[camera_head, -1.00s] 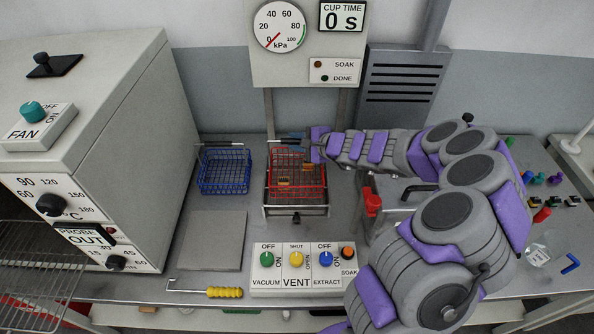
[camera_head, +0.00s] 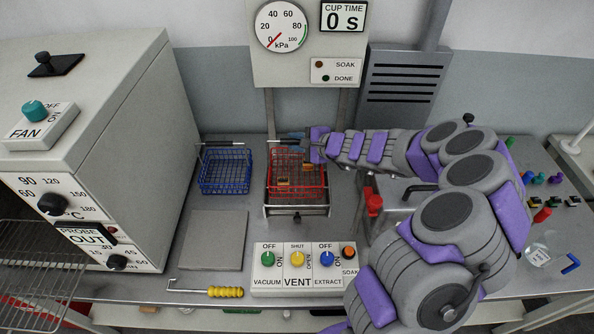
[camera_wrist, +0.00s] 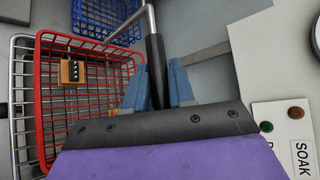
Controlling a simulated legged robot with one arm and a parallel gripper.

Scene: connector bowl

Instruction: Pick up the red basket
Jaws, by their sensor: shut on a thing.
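The red basket (camera_head: 297,189) is a wire basket at the middle back of the bench, on a grey metal stand (camera_head: 295,210). In the wrist view the red basket (camera_wrist: 38,110) fills the left side, with a small orange-brown connector (camera_wrist: 72,72) inside it. My gripper (camera_head: 297,147) is at the basket's back edge. In the wrist view the blue-grey fingers of my gripper (camera_wrist: 158,88) are shut on a dark upright grip of the basket's handle (camera_wrist: 156,65). Whether the basket is clear of the stand cannot be told.
A blue wire basket (camera_head: 226,172) stands to the left. A grey oven (camera_head: 95,120) is further left. A panel of knobs (camera_head: 303,270) and a yellow-handled hook (camera_head: 225,292) lie in front. A grey flat plate (camera_head: 214,240) lies at front left. A red-handled lever (camera_head: 374,203) is to the right.

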